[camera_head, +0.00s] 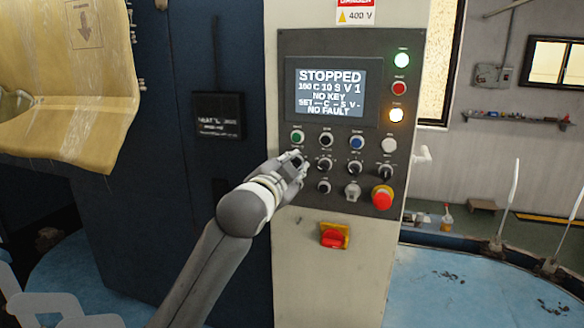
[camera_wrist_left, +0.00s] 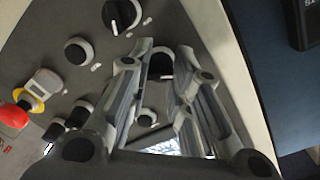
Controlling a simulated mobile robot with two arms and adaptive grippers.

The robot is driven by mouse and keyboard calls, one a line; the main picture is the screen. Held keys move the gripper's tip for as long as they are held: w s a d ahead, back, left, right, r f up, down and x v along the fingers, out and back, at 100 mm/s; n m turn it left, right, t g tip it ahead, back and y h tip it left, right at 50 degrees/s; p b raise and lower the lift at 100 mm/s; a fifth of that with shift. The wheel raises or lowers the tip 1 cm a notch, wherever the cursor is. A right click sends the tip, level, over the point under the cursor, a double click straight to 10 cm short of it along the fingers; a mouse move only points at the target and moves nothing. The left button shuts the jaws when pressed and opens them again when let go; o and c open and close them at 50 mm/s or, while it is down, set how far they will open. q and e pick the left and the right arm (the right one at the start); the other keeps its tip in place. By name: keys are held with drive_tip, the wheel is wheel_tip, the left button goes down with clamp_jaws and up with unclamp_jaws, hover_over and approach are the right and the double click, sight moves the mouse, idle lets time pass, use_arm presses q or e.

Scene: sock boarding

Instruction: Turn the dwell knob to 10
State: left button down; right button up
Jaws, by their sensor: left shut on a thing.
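The grey control panel (camera_head: 340,125) has several knobs and buttons under a lit screen (camera_head: 329,92). The screen reads STOPPED, what looks like 180 C 10 S V 1, NO KEY, a SET line with dashes, and NO FAULT. My left gripper (camera_head: 294,162) reaches the left end of the middle control row. In the left wrist view its fingers (camera_wrist_left: 160,80) are shut around a black knob (camera_wrist_left: 160,64). I cannot read its label, so I cannot tell whether it is the dwell knob, and its pointer is largely hidden. Another black knob (camera_wrist_left: 122,14) with a white pointer sits nearby. My right gripper is not in view.
A key switch (camera_head: 352,191) and a red emergency button (camera_head: 382,197) sit low on the panel. A red and yellow switch (camera_head: 334,236) is below it. Green, red and amber lamps line the right side. Blue matting (camera_head: 440,290) lies at the right.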

use_arm(q)
drive_tip(key=shift+a+n, duration=0.1)
drive_tip(key=shift+n, duration=0.2)
drive_tip(key=c, duration=1.3)
unclamp_jaws()
drive_tip(key=shift+w+f, duration=0.1)
drive_tip(key=shift+w, duration=0.05)
drive_tip(key=shift+s, duration=0.2)
drive_tip(key=v, duration=1.1)
drive_tip(key=shift+s+a, duration=0.25)
drive_tip(key=shift+s, duration=0.05)
